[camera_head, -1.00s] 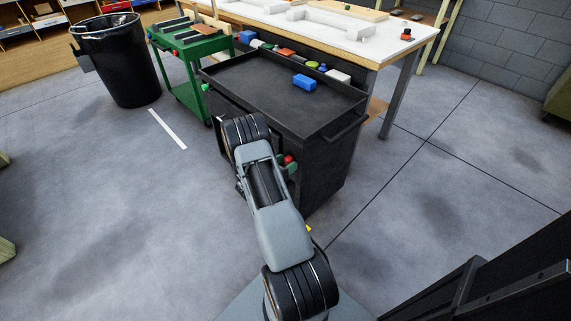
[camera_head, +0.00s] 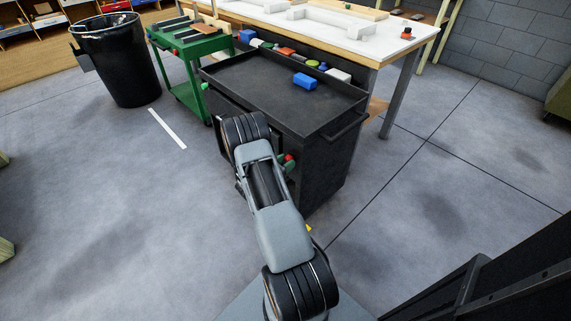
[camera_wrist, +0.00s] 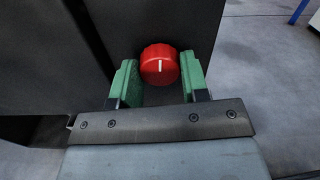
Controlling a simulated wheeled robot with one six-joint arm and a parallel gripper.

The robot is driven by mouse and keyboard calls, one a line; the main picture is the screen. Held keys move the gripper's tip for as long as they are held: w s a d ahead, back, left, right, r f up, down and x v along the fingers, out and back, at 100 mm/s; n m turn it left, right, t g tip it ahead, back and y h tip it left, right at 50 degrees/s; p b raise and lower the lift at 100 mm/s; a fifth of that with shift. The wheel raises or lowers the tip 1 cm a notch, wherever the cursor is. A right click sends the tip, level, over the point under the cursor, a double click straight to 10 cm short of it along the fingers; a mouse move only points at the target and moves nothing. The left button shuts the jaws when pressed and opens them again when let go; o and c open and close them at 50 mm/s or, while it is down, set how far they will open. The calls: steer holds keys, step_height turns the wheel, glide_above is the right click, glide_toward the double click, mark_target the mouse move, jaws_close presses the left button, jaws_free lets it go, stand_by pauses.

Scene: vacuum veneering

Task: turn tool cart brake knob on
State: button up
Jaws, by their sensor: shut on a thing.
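The red brake knob (camera_wrist: 160,66) is on the dark side panel of the black tool cart (camera_head: 340,160). It is round and ribbed, and its white line stands about upright in the wrist view. My gripper (camera_wrist: 159,80) has a green finger on each side of the knob and is shut on it. In the head view, only a bit of the red knob (camera_head: 288,157) shows beside my arm, which hides most of the gripper.
A green cart (camera_head: 192,46) and a black bin (camera_head: 128,65) stand to the left. A white-topped workbench (camera_head: 385,42) is behind. The floor to the left is open.

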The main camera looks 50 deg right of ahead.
steer(key=m+b, duration=1.6)
steer(key=shift+f+m+b, duration=0.15)
steer(key=shift+m+b, duration=0.15)
steer(key=shift+m, duration=0.3)
steer(key=o, duration=0.9)
steer(key=a+p, duration=0.1)
steer(key=a, duration=0.3)
steer(key=a+p, duration=0.1)
steer(key=a, duration=0.4)
steer(key=w+a+p, duration=0.1)
steer(key=a, duration=0.4)
steer(key=shift+d, duration=0.1)
